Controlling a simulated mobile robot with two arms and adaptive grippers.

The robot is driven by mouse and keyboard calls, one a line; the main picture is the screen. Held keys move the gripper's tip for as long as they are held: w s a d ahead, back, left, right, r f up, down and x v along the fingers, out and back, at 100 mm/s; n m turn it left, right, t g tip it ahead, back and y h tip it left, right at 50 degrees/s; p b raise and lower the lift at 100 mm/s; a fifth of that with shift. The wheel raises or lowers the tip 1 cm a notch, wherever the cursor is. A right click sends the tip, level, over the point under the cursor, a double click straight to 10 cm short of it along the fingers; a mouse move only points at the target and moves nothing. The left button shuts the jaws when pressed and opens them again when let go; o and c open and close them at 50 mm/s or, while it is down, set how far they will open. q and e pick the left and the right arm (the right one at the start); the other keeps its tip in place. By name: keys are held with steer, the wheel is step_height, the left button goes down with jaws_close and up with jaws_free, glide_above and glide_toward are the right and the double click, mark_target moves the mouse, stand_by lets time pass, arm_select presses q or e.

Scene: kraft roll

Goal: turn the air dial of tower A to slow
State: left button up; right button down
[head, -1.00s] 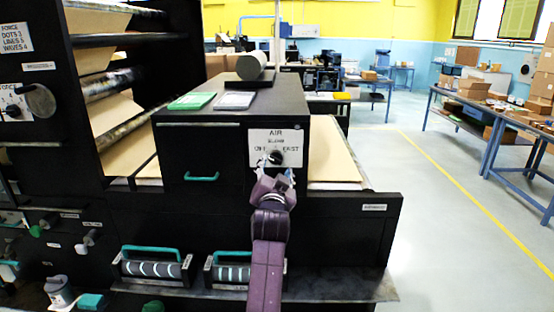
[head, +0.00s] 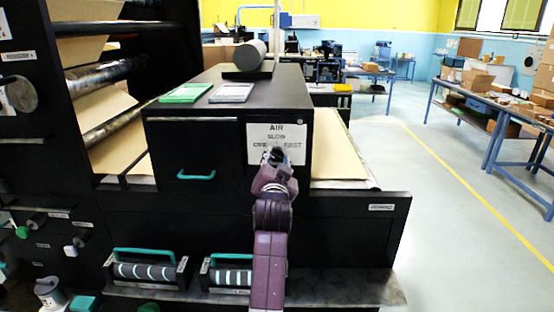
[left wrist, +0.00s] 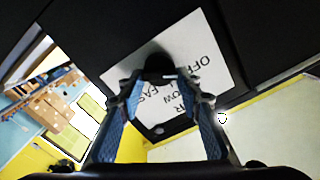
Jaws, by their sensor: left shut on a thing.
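The air dial is a dark knob on a white plate (head: 289,133) marked AIR, SLOW, OFF and FAST, on the front of the black tower. In the head view my left gripper (head: 277,158) is at the plate and hides most of the dial. In the left wrist view the dark dial (left wrist: 160,66) sits between the two fingertips, and my left gripper (left wrist: 161,84) is shut on it. The plate shows upside down and tilted there. I cannot tell which word the dial points to. My right gripper is not in view.
A drawer with a green handle (head: 196,176) is left of the plate. A green pad (head: 187,93), a grey pad (head: 232,92) and a grey roll (head: 250,55) lie on top. Two green-handled rollers (head: 147,268) sit on the ledge below. Floor at right is clear.

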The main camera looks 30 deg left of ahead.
arm_select(q)
steer(key=shift+c, duration=0.4)
steer(key=shift+r+p, duration=0.1)
steer(key=shift+p, duration=0.2)
steer(key=m+p, duration=0.3)
steer(key=shift+r+m+p, duration=0.15)
steer(key=shift+m+p, duration=0.2)
steer(key=shift+m, duration=0.05)
steer(key=m+p, duration=0.3)
steer(key=m, duration=0.1)
steer(key=shift+m+p, duration=0.9)
steer(key=shift+m, duration=0.3)
steer(key=shift+f+m+p, duration=0.25)
steer(key=shift+m+p, duration=0.1)
steer(key=shift+m, duration=0.25)
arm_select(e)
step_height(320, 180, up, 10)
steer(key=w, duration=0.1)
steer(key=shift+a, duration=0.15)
arm_select(q)
steer(key=o, duration=1)
steer(key=shift+o, duration=0.8)
steer(key=shift+w+f, duration=0.15)
steer(key=shift+f, duration=0.1)
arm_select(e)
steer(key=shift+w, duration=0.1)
